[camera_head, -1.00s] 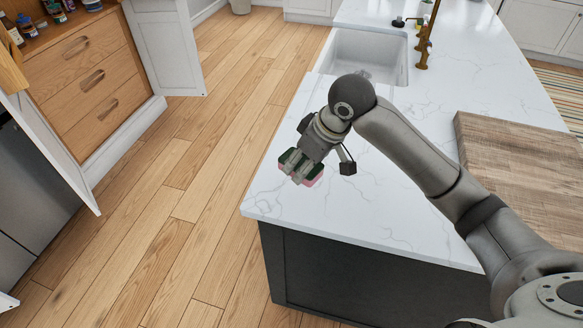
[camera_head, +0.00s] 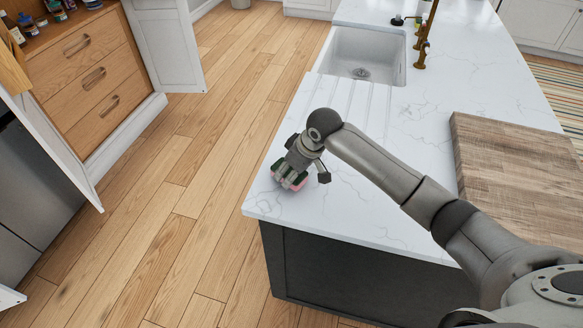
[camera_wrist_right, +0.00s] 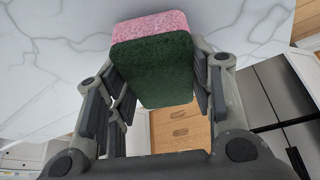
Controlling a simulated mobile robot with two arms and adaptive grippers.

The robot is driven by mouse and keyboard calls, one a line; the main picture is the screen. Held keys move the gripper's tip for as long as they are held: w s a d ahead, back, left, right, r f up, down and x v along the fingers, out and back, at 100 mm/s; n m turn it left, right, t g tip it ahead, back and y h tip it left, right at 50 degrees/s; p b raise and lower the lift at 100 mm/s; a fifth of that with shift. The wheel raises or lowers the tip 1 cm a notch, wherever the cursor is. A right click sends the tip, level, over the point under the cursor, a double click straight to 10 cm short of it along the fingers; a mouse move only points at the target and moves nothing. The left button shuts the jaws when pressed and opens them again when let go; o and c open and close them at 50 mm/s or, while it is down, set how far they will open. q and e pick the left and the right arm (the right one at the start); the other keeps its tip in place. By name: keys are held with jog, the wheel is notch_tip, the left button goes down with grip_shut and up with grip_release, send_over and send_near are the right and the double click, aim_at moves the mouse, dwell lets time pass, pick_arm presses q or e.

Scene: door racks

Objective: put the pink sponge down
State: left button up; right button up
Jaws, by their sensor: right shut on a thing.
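The pink sponge (camera_wrist_right: 153,24) has a dark green scouring side (camera_wrist_right: 155,70). In the right wrist view it sits between the two fingers of my right gripper (camera_wrist_right: 158,85), which is shut on it. In the head view my right gripper (camera_head: 290,174) is low over the left edge of the white marble counter (camera_head: 350,205). Only slivers of the sponge (camera_head: 300,185) show there beneath the fingers. I cannot tell whether the sponge touches the counter. My left gripper is not in view.
A wooden board (camera_head: 520,180) lies on the counter at the right. A white sink (camera_head: 355,55) with a brass tap (camera_head: 424,40) is at the back. The counter around the gripper is clear. Wooden floor (camera_head: 200,200) lies left of the counter's edge.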

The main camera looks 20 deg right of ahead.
jog(key=shift+f, duration=0.45)
jog(key=o, duration=0.8)
jog(key=shift+b, duration=0.45)
jog(key=b+v, duration=0.1)
jog(key=v, duration=0.2)
jog(key=b+v, duration=0.1)
jog(key=v, duration=0.1)
jog(key=shift+w+d+r+b, duration=0.1)
jog(key=shift+d+r+b, duration=0.1)
jog(key=shift+r+b, duration=0.2)
jog(key=v, duration=0.5)
jog(key=shift+r, duration=0.25)
